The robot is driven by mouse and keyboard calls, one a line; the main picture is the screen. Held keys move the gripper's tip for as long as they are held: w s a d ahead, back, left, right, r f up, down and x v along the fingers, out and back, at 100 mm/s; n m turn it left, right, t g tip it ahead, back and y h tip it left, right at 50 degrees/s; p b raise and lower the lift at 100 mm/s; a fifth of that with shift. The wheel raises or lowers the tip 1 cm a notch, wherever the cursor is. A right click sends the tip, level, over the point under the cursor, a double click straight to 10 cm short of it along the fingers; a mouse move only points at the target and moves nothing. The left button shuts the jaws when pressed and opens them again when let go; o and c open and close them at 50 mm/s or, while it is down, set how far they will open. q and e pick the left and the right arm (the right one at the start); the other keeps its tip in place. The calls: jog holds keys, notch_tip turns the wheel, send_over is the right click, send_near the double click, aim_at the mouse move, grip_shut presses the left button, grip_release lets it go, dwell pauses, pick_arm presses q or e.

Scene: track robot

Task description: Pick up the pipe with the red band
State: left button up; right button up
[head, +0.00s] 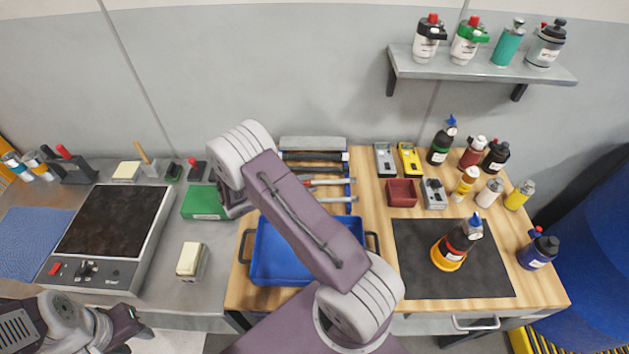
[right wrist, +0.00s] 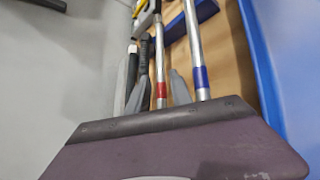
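The pipe with the red band (right wrist: 161,62) is a thin silvery rod in the right wrist view; it also shows in the head view (head: 328,182), partly behind my right arm. A similar pipe with a blue band (right wrist: 195,50) lies beside it, to its right. My right gripper (right wrist: 161,80) looks open, with a grey finger on each side of the red-banded pipe; contact cannot be told. In the head view my right arm hides most of this gripper. My left gripper (head: 122,325) is low at the left, away from the pipes; its opening is unclear.
Black-handled tools (head: 315,156) lie just behind the pipes. A blue tray (head: 262,268) is partly under my right arm. Bottles stand around a dark mat (head: 415,285) at the right. A hot plate (head: 145,245) and a green box (head: 203,203) are at the left.

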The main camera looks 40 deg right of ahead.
jog(key=shift+d+f, duration=0.2)
jog(key=shift+d, duration=0.05)
jog(key=shift+a, duration=0.1)
jog(key=shift+c, duration=0.4)
jog(key=shift+r, duration=0.1)
grip_shut()
dwell(0.7)
